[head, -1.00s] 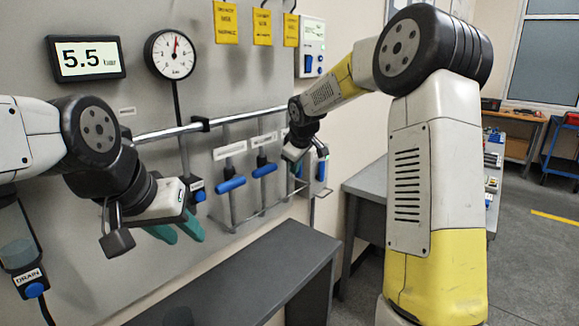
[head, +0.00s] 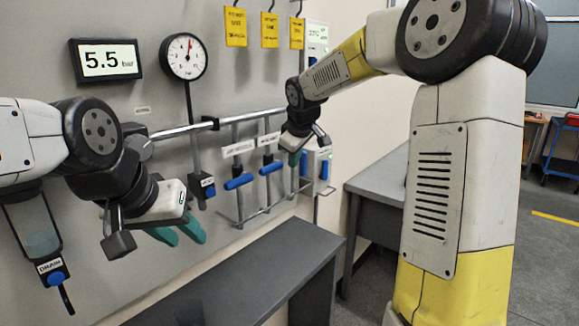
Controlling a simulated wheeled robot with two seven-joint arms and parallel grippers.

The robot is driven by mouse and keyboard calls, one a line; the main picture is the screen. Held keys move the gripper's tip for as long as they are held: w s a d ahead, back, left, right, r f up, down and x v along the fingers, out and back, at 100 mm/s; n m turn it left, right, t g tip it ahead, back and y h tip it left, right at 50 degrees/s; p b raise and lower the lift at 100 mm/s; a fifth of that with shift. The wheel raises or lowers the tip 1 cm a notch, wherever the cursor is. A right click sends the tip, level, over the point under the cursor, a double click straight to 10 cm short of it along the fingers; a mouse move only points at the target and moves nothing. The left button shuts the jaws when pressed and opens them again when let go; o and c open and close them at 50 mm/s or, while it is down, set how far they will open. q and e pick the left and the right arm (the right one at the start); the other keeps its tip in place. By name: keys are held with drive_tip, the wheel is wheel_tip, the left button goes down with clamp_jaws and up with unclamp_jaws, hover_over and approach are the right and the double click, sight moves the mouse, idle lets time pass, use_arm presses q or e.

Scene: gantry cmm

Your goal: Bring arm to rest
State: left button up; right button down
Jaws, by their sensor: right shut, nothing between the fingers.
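My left gripper (head: 178,233) hangs in front of the lower panel at the left, its teal fingers pointing down and right with a gap between them. Nothing shows between them. My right arm (head: 445,190), white and yellow, rises at the right and reaches left across the picture. Its elbow is high, and its forearm slopes down toward the panel. My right gripper (head: 298,157) is small and far off, shut and empty, near the valve levers at the panel's right end. Its fingertips are partly hidden, and I cannot tell whether it touches anything.
The grey panel carries a 5.5 bar display (head: 106,61), a round gauge (head: 184,56), a horizontal pipe (head: 180,131) and blue-handled levers (head: 238,181). A dark bench (head: 250,270) stands below. A grey table (head: 375,185) is behind my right arm. Open floor lies at right.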

drive_tip(key=s+d+r+m, duration=0.2)
drive_tip(key=s+d, duration=0.1)
drive_tip(key=s, duration=0.6)
drive_tip(key=s+d+r+m, duration=0.2)
drive_tip(key=s+m, duration=0.1)
drive_tip(key=s, duration=0.6)
drive_tip(key=s+f+m, duration=0.2)
drive_tip(key=s, duration=0.5)
drive_tip(key=s+d+f+m+y, duration=0.1)
drive_tip(key=s+f+m, duration=0.1)
drive_tip(key=s, duration=0.6)
drive_tip(key=shift+f+m+g, duration=0.3)
drive_tip(key=shift+f, duration=0.05)
drive_tip(key=shift+d, duration=0.2)
